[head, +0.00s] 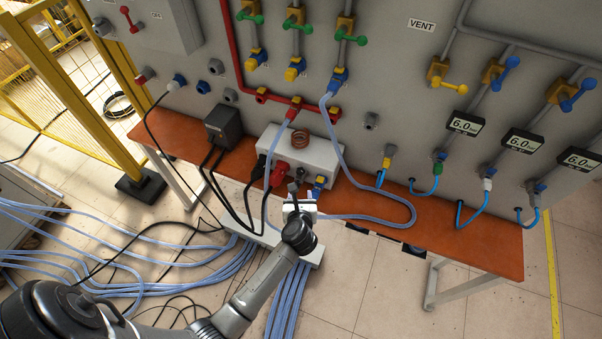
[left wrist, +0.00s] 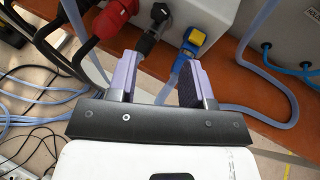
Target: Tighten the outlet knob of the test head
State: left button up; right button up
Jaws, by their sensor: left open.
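The test head (head: 325,152) is a light grey box with a copper coil on top, standing on the orange-brown bench. A blue-and-yellow fitting (head: 318,186) sits low on its front right, with a pale blue hose; it also shows in the left wrist view (left wrist: 194,41). I cannot clearly make out which part is the outlet knob. My left gripper (head: 299,201) is in front of the box. In the left wrist view its purple-grey fingers (left wrist: 158,78) are apart with nothing gripped. The fitting is just beyond the right finger, apparently not between the fingers. My right gripper is not visible.
A red plug (left wrist: 110,18) and a grey-black connector (left wrist: 150,38) sit left of the fitting, close to the fingers. A black box (head: 223,124) stands on the bench (head: 455,235). Pale blue hoses (head: 380,218) loop across the bench and floor.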

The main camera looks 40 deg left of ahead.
aim_at(301, 171)
pick_arm(q)
jog(key=b+x, duration=0.1)
jog(key=x, duration=1.1)
jog(key=shift+w+a+f+b, duration=0.15)
jog(key=shift+w+a+b, duration=0.2)
jog(key=shift+w+a, duration=0.15)
jog(key=shift+d, duration=0.1)
jog(key=shift+c, duration=0.3)
